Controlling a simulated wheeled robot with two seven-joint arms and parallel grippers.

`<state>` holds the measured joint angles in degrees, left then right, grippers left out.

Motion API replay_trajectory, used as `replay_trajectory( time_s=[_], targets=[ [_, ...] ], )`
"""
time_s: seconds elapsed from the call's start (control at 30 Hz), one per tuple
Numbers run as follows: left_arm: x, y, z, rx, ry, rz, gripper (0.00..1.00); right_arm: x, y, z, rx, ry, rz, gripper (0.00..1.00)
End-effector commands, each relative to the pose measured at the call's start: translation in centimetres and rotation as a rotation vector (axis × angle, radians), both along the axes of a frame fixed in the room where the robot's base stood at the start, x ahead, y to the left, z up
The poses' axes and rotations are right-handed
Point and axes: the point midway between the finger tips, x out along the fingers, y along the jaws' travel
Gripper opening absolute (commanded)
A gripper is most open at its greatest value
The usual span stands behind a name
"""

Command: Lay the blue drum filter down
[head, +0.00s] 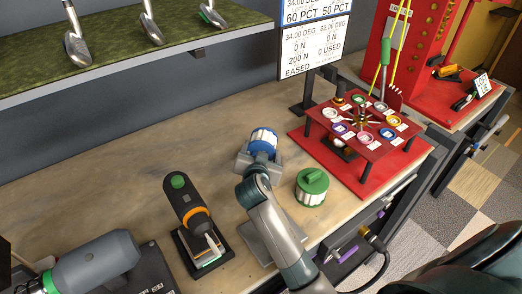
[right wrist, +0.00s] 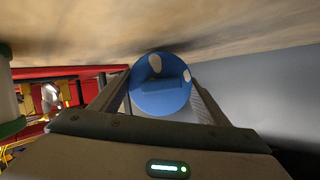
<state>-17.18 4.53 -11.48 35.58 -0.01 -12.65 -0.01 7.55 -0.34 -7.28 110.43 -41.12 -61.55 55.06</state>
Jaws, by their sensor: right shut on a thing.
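The blue drum filter (head: 263,139), a short drum with blue ends and a white pleated side, is at the mid bench. My right gripper (head: 259,158) is shut on it. In the right wrist view the filter's blue end face (right wrist: 161,92) sits between the two fingers (right wrist: 160,98). It is close to the bench surface; I cannot tell whether it touches. My left gripper is not in view.
A green-capped drum filter (head: 312,187) stands right of my right arm. A red stand with colored discs (head: 365,135) is at right. A green-and-orange tool (head: 188,205) stands in a dark holder at left. The wooden bench (head: 110,140) is clear at back left.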

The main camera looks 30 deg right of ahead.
Motion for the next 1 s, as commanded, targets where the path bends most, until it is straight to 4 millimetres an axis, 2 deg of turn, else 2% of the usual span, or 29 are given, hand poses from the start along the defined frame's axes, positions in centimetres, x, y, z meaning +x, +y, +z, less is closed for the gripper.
replay_trajectory(
  time_s=[0.83,0.87,0.93,1.0],
  targets=[
    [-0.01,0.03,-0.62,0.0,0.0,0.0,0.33,0.01,0.04,-0.8,0.001,-0.001,0.001,0.42],
    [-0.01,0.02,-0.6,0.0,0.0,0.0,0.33,0.01,0.04,-0.79,0.0,-0.002,0.0,0.71],
    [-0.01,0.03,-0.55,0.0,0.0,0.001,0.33,0.01,0.03,-0.74,0.0,-0.002,0.0,0.88],
    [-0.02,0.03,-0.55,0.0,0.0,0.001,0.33,0.01,0.03,-0.74,0.0,-0.001,0.001,0.91]
  ],
)
